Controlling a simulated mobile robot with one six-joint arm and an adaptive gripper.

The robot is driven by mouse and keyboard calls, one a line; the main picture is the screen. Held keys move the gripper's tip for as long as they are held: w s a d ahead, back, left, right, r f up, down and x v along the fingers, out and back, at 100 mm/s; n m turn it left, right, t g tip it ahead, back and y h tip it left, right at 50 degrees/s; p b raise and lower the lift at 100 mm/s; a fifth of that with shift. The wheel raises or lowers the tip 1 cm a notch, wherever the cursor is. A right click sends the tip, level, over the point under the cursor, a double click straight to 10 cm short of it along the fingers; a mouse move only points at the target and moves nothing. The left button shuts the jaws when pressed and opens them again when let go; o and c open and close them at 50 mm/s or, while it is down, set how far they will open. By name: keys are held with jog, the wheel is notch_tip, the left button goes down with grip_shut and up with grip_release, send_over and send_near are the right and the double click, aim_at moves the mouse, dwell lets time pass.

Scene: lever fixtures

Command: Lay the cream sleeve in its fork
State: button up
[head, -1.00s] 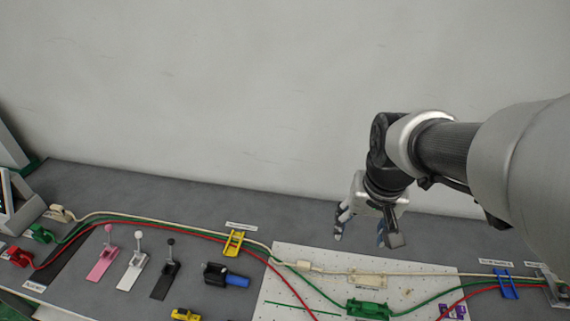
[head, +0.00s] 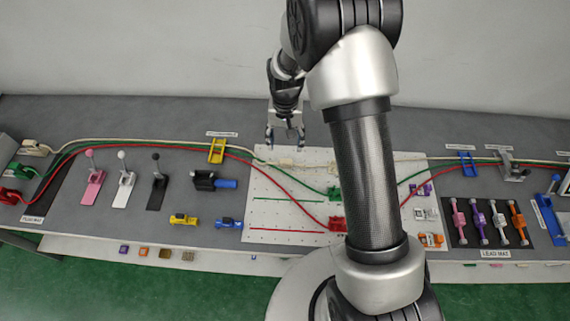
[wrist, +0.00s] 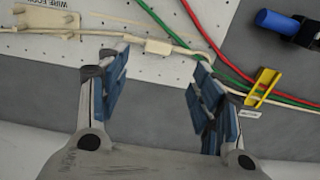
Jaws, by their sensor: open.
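The cream sleeve (wrist: 158,47) is a small block on the cream cable, lying over the white pegboard near its edge in the wrist view. It also shows in the head view (head: 286,162). In the head view my gripper (head: 286,142) is just behind the sleeve.
Green (wrist: 170,30) and red (wrist: 205,35) cables run beside the cream one. A yellow clip (wrist: 263,88) stands to the right in the wrist view. Levers (head: 124,185) stand at the left, and a blue clip (head: 467,165) at the right. The grey bench behind the board is clear.

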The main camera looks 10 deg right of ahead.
aim_at(286, 161)
jog(key=f+b, duration=0.1)
jog(key=f, duration=0.4)
jog(key=f+b, duration=0.2)
jog(key=f, duration=0.3)
jog(key=shift+w+d+f, duration=0.15)
jog(key=shift+w+f, duration=0.05)
jog(key=shift+f, duration=0.2)
jog(key=c, duration=1)
jog(key=shift+r, duration=0.2)
